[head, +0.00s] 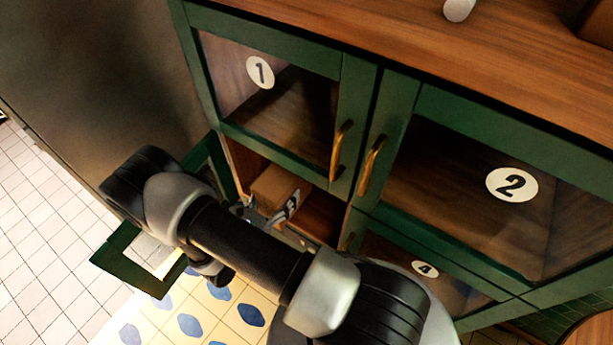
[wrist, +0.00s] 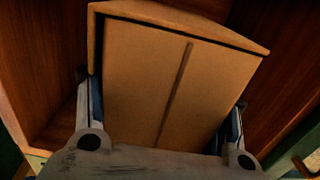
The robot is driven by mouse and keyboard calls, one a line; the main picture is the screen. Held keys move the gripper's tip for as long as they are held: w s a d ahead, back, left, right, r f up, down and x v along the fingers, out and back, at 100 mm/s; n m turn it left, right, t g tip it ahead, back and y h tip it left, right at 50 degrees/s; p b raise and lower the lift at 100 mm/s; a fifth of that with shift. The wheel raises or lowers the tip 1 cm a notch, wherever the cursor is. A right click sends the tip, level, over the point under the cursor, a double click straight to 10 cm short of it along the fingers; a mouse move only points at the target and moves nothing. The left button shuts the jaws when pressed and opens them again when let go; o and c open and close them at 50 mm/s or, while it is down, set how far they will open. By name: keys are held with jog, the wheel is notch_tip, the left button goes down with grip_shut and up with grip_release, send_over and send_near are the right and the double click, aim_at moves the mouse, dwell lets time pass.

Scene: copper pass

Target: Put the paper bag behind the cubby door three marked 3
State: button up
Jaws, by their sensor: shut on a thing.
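The brown paper bag (head: 279,187) is inside the open lower-left cubby (head: 322,214), below door 1. My gripper (head: 285,212) is at the cubby mouth, shut on the bag. In the wrist view the bag (wrist: 145,75) fills the middle, between the two fingers of my gripper (wrist: 162,110), with wooden walls on both sides. Whether the bag rests on the cubby floor is hidden. The open green-framed door (head: 118,246) stands swung out to the left, partly behind my arm; no number shows on it.
Door 1 (head: 260,72), door 2 (head: 512,184) and door 4 (head: 425,269) are shut. Brass handles (head: 341,151) stick out just above the open cubby. A wooden counter (head: 400,40) tops the cabinet. A dark panel (head: 100,90) stands at the left.

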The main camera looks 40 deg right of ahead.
jog(key=b+x, duration=0.2)
jog(key=x, duration=1.1)
jog(key=shift+a+f+b, duration=0.15)
jog(key=shift+f+b, duration=1.65)
jog(key=shift+f, duration=1.75)
jog(key=shift+f, duration=0.15)
jog(key=o, duration=1.3)
